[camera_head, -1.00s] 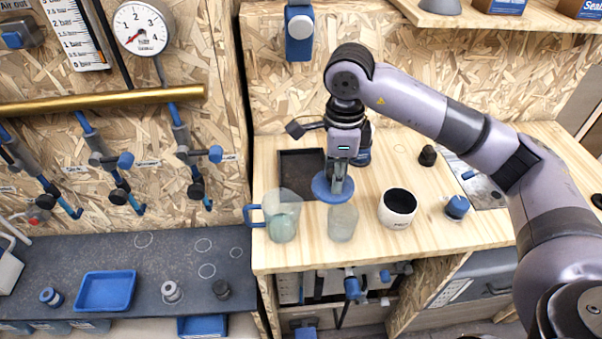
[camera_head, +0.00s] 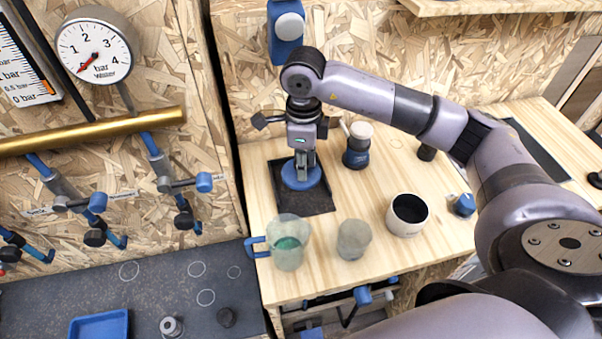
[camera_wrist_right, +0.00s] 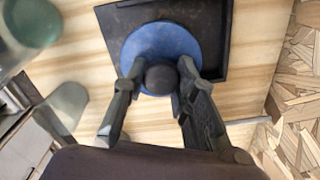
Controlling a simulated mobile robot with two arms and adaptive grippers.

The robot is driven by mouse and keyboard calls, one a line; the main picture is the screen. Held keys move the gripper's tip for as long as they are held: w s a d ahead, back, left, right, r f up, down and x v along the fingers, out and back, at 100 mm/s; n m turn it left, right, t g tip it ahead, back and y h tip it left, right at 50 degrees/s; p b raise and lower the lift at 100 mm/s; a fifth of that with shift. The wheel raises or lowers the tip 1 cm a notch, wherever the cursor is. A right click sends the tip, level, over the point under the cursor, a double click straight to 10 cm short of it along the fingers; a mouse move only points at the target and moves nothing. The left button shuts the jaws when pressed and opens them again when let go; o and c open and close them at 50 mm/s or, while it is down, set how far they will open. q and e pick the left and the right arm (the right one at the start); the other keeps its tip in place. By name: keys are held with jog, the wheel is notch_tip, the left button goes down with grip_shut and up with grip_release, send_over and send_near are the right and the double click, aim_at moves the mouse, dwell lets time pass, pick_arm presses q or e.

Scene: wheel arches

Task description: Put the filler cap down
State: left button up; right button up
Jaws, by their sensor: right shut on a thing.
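The filler cap (camera_head: 301,175) is a blue disc with a dark round knob, which shows in the right wrist view (camera_wrist_right: 161,48). My right gripper (camera_head: 302,164) points down with its fingers (camera_wrist_right: 160,84) closed around the knob. The cap is over the dark square tray (camera_head: 318,199) on the wooden bench. In the right wrist view the disc overlaps the tray (camera_wrist_right: 215,68) and reaches past one edge. I cannot tell whether the cap touches the tray. My left gripper is not in view.
A clear jug (camera_head: 288,243) with a blue handle and a translucent cup (camera_head: 353,240) stand in front of the tray. A white pot (camera_head: 407,215) is to the right. A blue bottle with a pale top (camera_head: 357,147) stands just right of the tray.

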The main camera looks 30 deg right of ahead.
jog(key=shift+f, duration=0.7)
notch_tip(320, 180, down, 3)
jog(key=shift+w+f+p, duration=0.1)
jog(key=shift+p, duration=0.45)
jog(key=shift+f, duration=0.3)
jog(key=o, duration=1)
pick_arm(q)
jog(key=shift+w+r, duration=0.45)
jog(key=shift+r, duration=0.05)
